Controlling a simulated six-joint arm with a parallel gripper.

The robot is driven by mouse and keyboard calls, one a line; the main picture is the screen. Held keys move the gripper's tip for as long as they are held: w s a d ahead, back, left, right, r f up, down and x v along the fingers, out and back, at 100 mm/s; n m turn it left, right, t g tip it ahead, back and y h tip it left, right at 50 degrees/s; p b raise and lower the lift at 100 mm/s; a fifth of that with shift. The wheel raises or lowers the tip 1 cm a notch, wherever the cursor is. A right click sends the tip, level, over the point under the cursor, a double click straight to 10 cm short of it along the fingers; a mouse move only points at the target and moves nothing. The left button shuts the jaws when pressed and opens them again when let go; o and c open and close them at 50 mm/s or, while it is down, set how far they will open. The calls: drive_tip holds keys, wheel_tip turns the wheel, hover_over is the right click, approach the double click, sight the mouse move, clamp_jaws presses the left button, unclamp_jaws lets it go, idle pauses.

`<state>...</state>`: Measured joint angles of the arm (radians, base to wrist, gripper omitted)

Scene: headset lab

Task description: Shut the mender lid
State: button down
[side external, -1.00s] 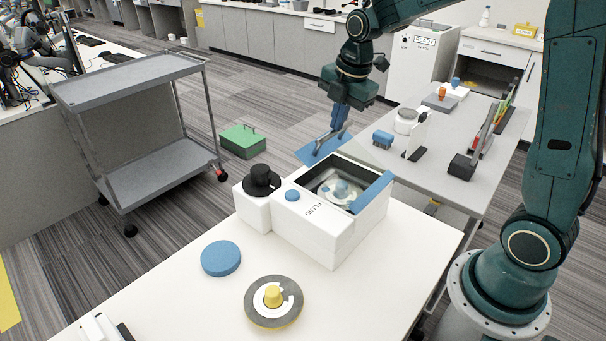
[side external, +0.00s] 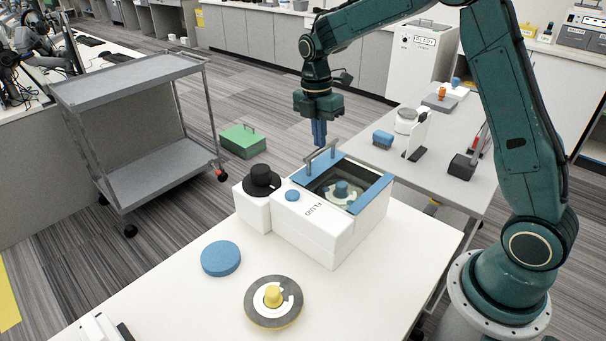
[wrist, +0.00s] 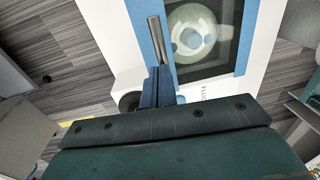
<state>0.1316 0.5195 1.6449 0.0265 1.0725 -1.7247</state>
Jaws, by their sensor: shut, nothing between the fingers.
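The mender is a white box (side external: 318,238) marked FLUID on the near table. Its lid (side external: 303,185) has a blue frame, a dark see-through window and a grey bar handle (side external: 311,172). The lid lies over the box opening and looks flat; I cannot tell whether a small gap is left. A pale disc (side external: 342,192) with a blue hub shows through the window, also in the wrist view (wrist: 190,35). My gripper (side external: 319,143) is shut and empty, pointing down just above the handle's far end. In the wrist view its fingers (wrist: 158,72) overlap the handle's end (wrist: 160,42); contact is unclear.
A black knob (side external: 261,178) and blue button (side external: 292,195) sit beside the lid. A blue disc (side external: 221,258) and a grey disc with yellow knob (side external: 273,303) lie in front. The second table (side external: 440,180) holds several items. A grey cart (side external: 130,75) stands left.

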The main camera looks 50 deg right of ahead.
drive_tip(key=shift+r, duration=0.1)
wheel_tip(320, 180, up, 14)
drive_tip(key=w, duration=0.2)
drive_tip(key=shift+w+f, duration=0.2)
drive_tip(key=shift+w, duration=0.2)
idle(0.4)
drive_tip(key=shift+s+r, duration=0.1)
drive_tip(key=shift+s, duration=0.05)
drive_tip(key=s+a+r+m+t, duration=0.25)
drive_tip(key=s+m, duration=0.25)
drive_tip(key=s, duration=0.3)
drive_tip(key=s+a+r+m+t, duration=0.1)
drive_tip(key=s+r+m, duration=0.25)
drive_tip(key=s, duration=0.45)
drive_tip(key=s+a+f+m+t, duration=0.1)
drive_tip(key=s+f+m, duration=0.2)
drive_tip(key=s, duration=0.4)
drive_tip(key=s+a+f+m+t, duration=0.2)
drive_tip(key=s+f+m, duration=0.2)
drive_tip(key=s+m, duration=0.2)
drive_tip(key=shift+s, duration=0.75)
